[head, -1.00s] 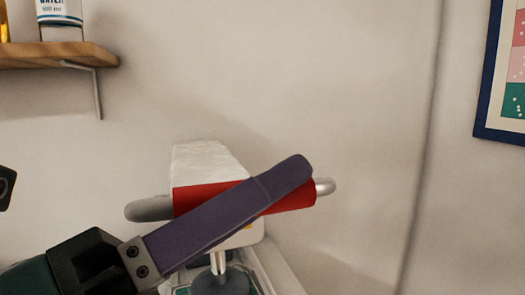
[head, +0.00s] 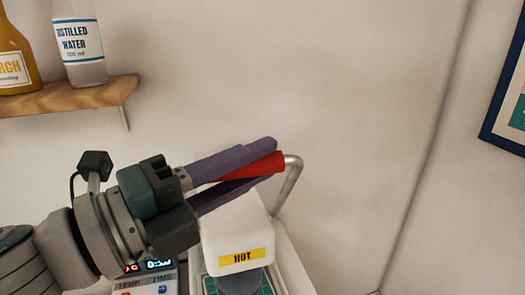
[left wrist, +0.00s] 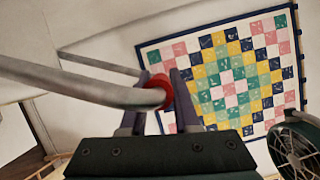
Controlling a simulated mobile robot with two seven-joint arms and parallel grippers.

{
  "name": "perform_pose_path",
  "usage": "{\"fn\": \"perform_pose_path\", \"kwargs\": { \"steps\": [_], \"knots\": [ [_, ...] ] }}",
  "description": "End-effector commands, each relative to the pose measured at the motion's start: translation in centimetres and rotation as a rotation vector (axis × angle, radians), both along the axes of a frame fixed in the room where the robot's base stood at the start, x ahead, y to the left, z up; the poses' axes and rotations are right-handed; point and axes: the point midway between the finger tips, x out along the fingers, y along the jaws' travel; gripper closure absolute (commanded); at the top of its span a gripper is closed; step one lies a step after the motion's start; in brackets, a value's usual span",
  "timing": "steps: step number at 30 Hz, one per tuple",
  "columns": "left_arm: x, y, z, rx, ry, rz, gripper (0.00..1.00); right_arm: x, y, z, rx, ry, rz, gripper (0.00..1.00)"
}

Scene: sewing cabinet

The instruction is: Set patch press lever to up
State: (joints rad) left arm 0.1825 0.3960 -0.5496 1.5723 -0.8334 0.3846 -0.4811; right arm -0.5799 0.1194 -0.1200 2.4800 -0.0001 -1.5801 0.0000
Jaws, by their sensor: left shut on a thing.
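The patch press (head: 237,242) is a white block with a yellow HOT label, low in the middle of the head view. Its lever is a bent grey bar (head: 291,190) with a red grip (head: 262,166), and the grip is above the top of the press. My left gripper (head: 268,156) comes in from the left with two purple fingers closed around the red grip. In the left wrist view the red grip (left wrist: 160,91) sits between the fingers, with the grey bar (left wrist: 85,84) running off left. The fingers hide part of the grip and press. My right gripper is out of view.
A control panel with a lit display (head: 158,264) is left of the press. A wooden shelf (head: 70,97) with bottles is on the wall at upper left. Open space lies between press and picture.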

Motion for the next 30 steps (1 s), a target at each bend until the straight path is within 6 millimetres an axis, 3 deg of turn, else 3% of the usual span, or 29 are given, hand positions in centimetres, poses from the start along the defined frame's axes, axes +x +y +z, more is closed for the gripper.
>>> {"fn": "perform_pose_path", "kwargs": {
  "steps": [14, 15, 21, 23, 30],
  "knots": [
    [0.33, 0.10, 0.29, -0.008, 0.013, 0.000, 1.00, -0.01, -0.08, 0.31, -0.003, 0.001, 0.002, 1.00],
    [0.34, 0.10, 0.29, -0.009, 0.013, 0.001, 0.68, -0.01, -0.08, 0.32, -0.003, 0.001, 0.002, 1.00],
    [0.31, 0.09, 0.25, -0.007, 0.013, 0.000, 0.46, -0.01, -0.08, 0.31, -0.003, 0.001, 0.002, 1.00],
    [0.30, 0.09, 0.23, -0.006, 0.013, 0.001, 0.41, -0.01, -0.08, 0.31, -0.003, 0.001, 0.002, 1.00],
    [0.21, 0.16, 0.13, -0.005, 0.014, 0.001, 0.41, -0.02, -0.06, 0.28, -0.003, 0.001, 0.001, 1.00]
  ]
}}
